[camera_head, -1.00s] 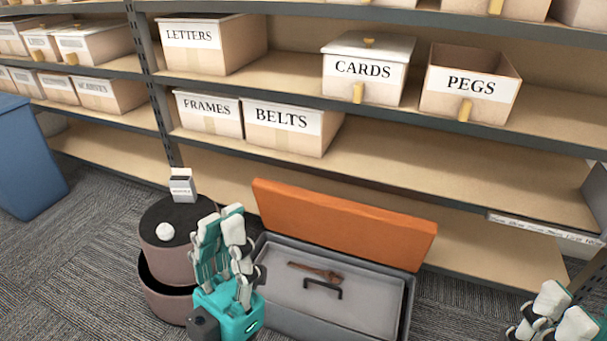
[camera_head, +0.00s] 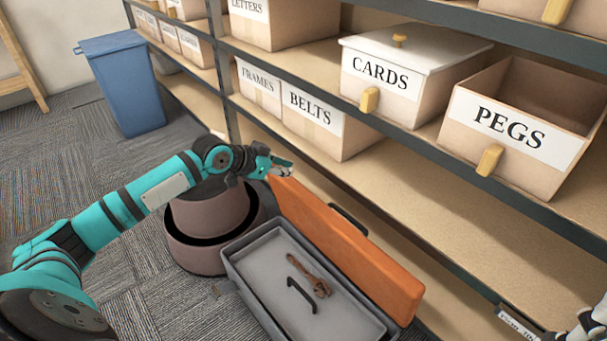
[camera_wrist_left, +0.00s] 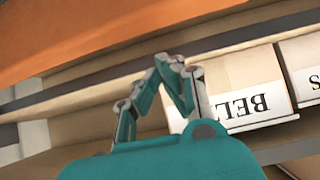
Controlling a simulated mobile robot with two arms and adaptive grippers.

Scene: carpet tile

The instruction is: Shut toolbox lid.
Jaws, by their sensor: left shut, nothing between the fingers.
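The grey toolbox (camera_head: 240,262) stands open on the carpet. Its orange lid (camera_head: 345,245) is raised along the shelf side, with a dark handle (camera_head: 347,217) on its far face. A grey inner tray (camera_head: 335,318) holds a rusty wrench-like tool (camera_head: 312,279) beside a black tray handle. My left gripper (camera_head: 283,166) is shut and empty at the lid's upper left corner; I cannot tell whether it touches. In the left wrist view the closed fingertips (camera_wrist_left: 172,62) lie just below the orange lid (camera_wrist_left: 90,35). My right gripper (camera_head: 590,326) is partly cut off at the lower right.
A shelf unit (camera_head: 480,290) runs close behind the lid, with boxes labelled BELTS (camera_head: 335,125), CARDS (camera_head: 410,75) and PEGS (camera_head: 520,125). A round brownish container (camera_head: 200,222) stands left of the toolbox. A blue bin (camera_head: 125,85) is farther back. Carpet at left is open.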

